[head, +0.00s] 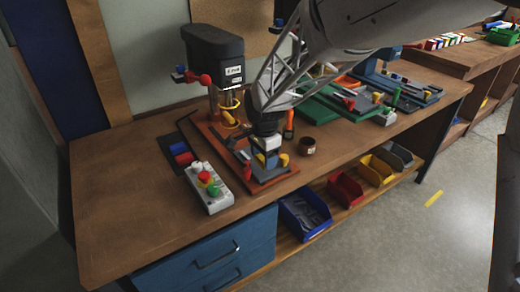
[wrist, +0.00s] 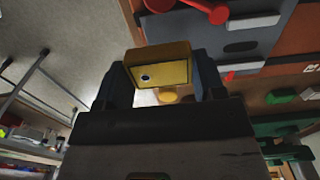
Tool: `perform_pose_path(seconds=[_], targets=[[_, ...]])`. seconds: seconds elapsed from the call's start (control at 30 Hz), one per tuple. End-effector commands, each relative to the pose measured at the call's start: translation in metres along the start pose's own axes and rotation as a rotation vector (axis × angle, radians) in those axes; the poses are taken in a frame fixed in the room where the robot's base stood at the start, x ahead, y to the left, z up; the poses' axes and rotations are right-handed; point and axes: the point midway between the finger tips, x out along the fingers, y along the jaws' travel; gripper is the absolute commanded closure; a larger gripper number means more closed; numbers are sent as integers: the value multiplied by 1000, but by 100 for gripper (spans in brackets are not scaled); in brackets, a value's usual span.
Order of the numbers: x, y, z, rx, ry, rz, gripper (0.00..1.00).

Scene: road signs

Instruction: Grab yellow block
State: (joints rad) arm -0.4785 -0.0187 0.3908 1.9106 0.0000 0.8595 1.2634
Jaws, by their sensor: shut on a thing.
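My gripper (wrist: 157,80) is shut on a yellow block (wrist: 165,74) with a small dark hole in its face; the block sits between the two dark fingers in the wrist view. In the head view my gripper (head: 268,158) is low over the front end of the orange-brown base plate (head: 212,130) of the drill press. There the block is mostly hidden by the fingers, and I cannot tell whether it touches what is under it.
The drill press (head: 213,55) stands behind my gripper. Coloured bins, including a blue one (head: 304,216), are below the tabletop. The bench's left end is clear.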

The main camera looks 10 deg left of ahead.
Motion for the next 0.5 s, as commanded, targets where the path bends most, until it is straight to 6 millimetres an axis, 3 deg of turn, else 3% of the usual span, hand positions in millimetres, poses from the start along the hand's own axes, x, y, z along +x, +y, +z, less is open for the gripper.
perform_pose_path(seconds=[0.2,0.5], targets=[[-3,25,8,0,0,-1,64],[-4,42,14,0,0,-1,64]])
